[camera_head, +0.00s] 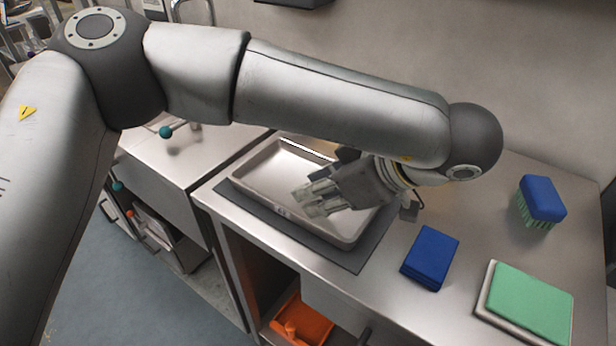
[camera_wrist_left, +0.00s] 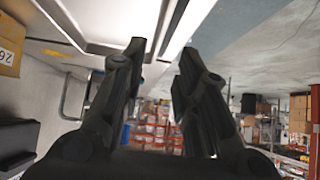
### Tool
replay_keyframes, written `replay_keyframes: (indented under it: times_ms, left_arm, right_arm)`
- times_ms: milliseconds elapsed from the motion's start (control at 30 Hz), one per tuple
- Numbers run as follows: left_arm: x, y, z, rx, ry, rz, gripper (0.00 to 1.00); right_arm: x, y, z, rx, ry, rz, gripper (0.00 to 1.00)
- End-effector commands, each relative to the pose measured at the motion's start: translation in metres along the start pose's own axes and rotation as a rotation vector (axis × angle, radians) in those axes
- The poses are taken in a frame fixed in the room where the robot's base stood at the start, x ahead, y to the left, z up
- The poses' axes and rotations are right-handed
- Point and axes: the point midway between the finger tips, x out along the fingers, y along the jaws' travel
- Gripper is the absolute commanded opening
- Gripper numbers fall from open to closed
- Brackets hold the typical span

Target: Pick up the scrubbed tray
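The scrubbed tray, a shallow rectangular metal tray (camera_head: 265,175), lies flat on a dark grey mat (camera_head: 353,261) on the steel bench. It looks empty. My left gripper (camera_head: 306,201) is above the tray's right part, its fingers pointing left. It hides some of the tray's inside and far right side. In the left wrist view the two fingers (camera_wrist_left: 163,52) stand apart with a clear gap. A bright pale edge passes behind that gap; I cannot tell whether it is the tray's rim. Nothing is visibly held. My right gripper is not in view.
Right of the tray are a blue block (camera_head: 431,255), a green pad (camera_head: 530,303) on a pale base and a blue brush (camera_head: 541,199) with green bristles. An orange bin (camera_head: 302,325) sits below the bench. A steel counter (camera_head: 175,158) stands left across a gap.

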Motion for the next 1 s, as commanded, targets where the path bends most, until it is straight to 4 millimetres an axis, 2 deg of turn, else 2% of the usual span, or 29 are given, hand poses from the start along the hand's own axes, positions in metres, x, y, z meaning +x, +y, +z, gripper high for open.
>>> replay_keyframes:
  times_ms: [233, 467, 733, 833, 1000]
  left_arm:
    - [0.038, -0.001, 0.000, 0.001, -0.003, -0.004, 0.29]
    - [0.057, 0.001, 0.000, 0.001, -0.004, -0.003, 0.29]
    - [0.095, 0.005, 0.000, 0.002, -0.005, -0.004, 0.29]
    - [0.102, 0.006, 0.001, 0.002, -0.005, -0.001, 0.29]
    - [0.102, 0.006, 0.001, 0.002, -0.004, 0.000, 0.29]
  right_arm:
    - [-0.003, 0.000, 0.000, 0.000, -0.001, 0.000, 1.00]
    - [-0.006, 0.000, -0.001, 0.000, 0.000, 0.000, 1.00]
    - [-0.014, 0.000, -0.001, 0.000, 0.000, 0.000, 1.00]
    - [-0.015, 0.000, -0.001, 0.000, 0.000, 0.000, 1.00]
    - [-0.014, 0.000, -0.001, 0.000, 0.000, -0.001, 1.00]
